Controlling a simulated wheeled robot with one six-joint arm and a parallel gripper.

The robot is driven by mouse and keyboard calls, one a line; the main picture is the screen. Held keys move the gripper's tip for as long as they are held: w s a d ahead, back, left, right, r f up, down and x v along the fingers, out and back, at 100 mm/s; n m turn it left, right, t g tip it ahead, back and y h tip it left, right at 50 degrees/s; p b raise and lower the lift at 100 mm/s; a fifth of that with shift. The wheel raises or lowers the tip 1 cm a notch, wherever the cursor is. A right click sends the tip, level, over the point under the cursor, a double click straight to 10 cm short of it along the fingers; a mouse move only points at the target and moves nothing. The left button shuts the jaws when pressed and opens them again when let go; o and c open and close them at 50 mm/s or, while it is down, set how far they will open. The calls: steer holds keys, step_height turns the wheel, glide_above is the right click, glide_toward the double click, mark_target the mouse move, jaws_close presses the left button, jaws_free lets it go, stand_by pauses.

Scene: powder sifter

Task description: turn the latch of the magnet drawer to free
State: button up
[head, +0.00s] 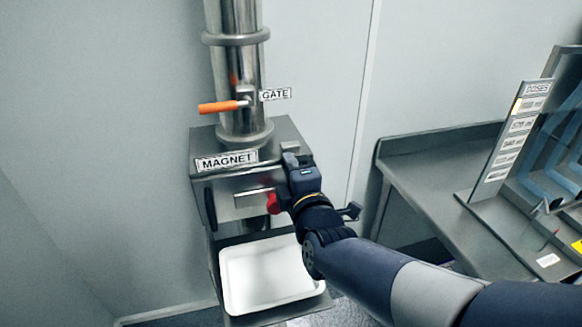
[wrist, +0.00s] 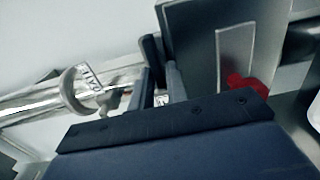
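The magnet housing (head: 228,178) is a steel box with a MAGNET label. On its front the drawer has a flat pale handle (head: 252,197). A red piece (head: 273,203), apparently the latch, shows at the handle's right end, partly covered by my gripper. In the wrist view the red latch (wrist: 246,86) is right of the fingers, by the end of the handle (wrist: 235,52). My gripper (head: 291,150) is at the housing's upper right corner, above the latch and apart from it. The wrist view shows its two fingers (wrist: 160,85) parted, with no held object evident.
A steel pipe (head: 237,70) with an orange GATE lever (head: 222,106) rises from the housing. A white tray (head: 268,275) sits below it. A grey bench (head: 425,165) with a DOSES board (head: 511,130) stands at right. My forearm crosses the lower right.

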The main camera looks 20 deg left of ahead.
steer(key=o, duration=0.3)
steer(key=v, duration=1)
steer(key=shift+s+d, duration=0.15)
steer(key=shift+s, duration=0.2)
steer(key=shift+w, duration=0.15)
steer(key=x, duration=1)
steer(key=shift+w+a, duration=0.2)
steer(key=shift+w, duration=0.05)
steer(key=shift+s+d, duration=0.1)
